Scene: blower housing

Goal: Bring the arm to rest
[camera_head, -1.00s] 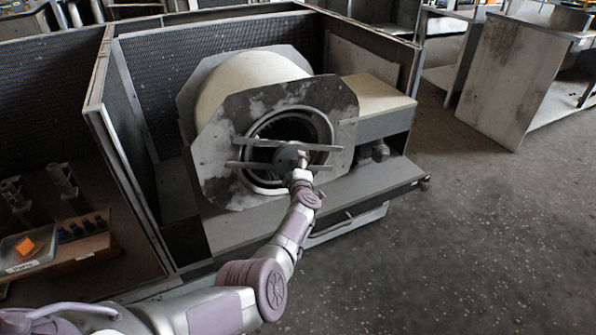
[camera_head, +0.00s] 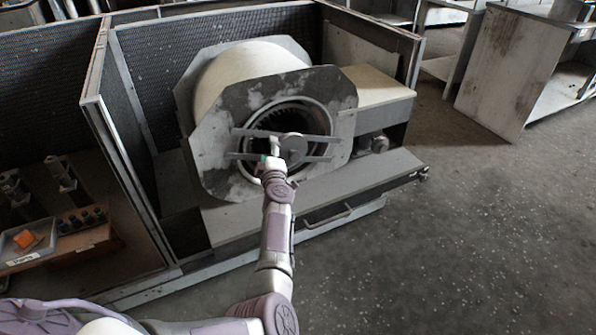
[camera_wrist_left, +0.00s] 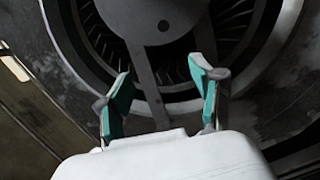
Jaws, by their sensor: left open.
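My left arm reaches from the bottom of the head view up to the blower housing (camera_head: 228,110), a pale drum with a grey octagonal front plate. My left gripper (camera_head: 271,147) is in front of the round opening, near the two crossbars (camera_head: 300,137) and the hub between them. In the left wrist view the gripper (camera_wrist_left: 162,95) has its two teal-padded fingers spread apart with nothing clearly held between them. A grey bar (camera_wrist_left: 143,60) and the finned wheel (camera_wrist_left: 105,35) lie beyond the fingertips. Whether the fingers touch the bar cannot be told. My right gripper is not in view.
The housing stands on a grey bench (camera_head: 385,172) with a handle at its front. Mesh partition walls (camera_head: 140,85) stand left and behind. A tray with an orange item (camera_head: 25,239) is at lower left. A cabinet (camera_head: 510,75) is at upper right. The floor (camera_head: 460,240) at right is clear.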

